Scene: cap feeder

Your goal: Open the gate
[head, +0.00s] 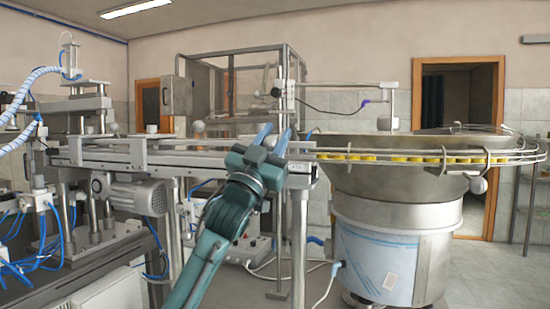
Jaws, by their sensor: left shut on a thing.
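My left gripper (277,129) comes up from the bottom centre on a teal arm, with blue fingers pointing up. It is at the right end of the conveyor rail (160,158), where the rail meets the cap track. The fingers are closed on a small part there, which I take to be the gate; it is mostly hidden by the fingers, and I cannot tell how far it stands open. Yellow caps (408,159) sit in a row in the track, to the right of the gripper. My right gripper is not in view.
A large steel feeder bowl (390,185) on a round base (385,255) stands to the right. A motor (135,194) hangs under the conveyor on the left. A machine with blue hoses (78,110) is at the far left. A framed cabinet (185,95) stands behind.

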